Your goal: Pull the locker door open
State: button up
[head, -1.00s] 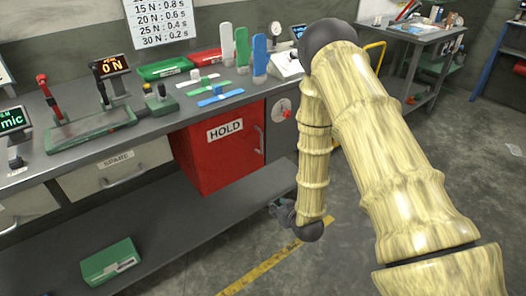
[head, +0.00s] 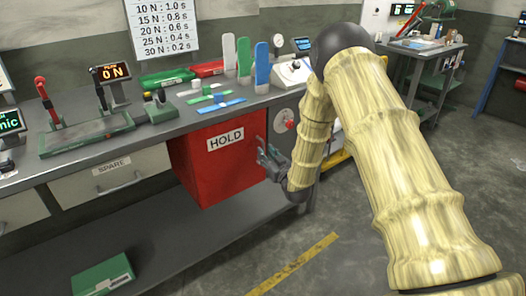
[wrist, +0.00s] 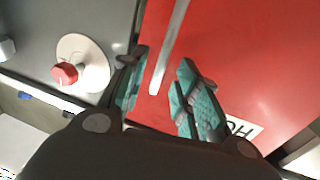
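The red locker door (head: 215,170) with its HOLD label hangs under the bench and looks shut. It fills much of the wrist view (wrist: 240,60). Its metal bar handle (wrist: 170,48) shows there, its near end between my fingers. In the wrist view my gripper (wrist: 161,82) is open, one teal-padded finger on each side of the handle's line. I see gaps on both sides; I cannot tell how deep the fingers reach.
A red knob on a white disc (wrist: 68,74) is on the grey panel beside the door, near my left finger. The bench top (head: 165,132) above carries several tools and stands. A green box (head: 102,274) lies on the lower shelf. Open floor (head: 340,240) lies to the right.

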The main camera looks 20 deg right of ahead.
jog(key=shift+w+a, duration=0.15)
jog(key=shift+w, duration=0.75)
jog(key=shift+w+a, duration=0.1)
jog(key=shift+w, duration=0.75)
grip_shut()
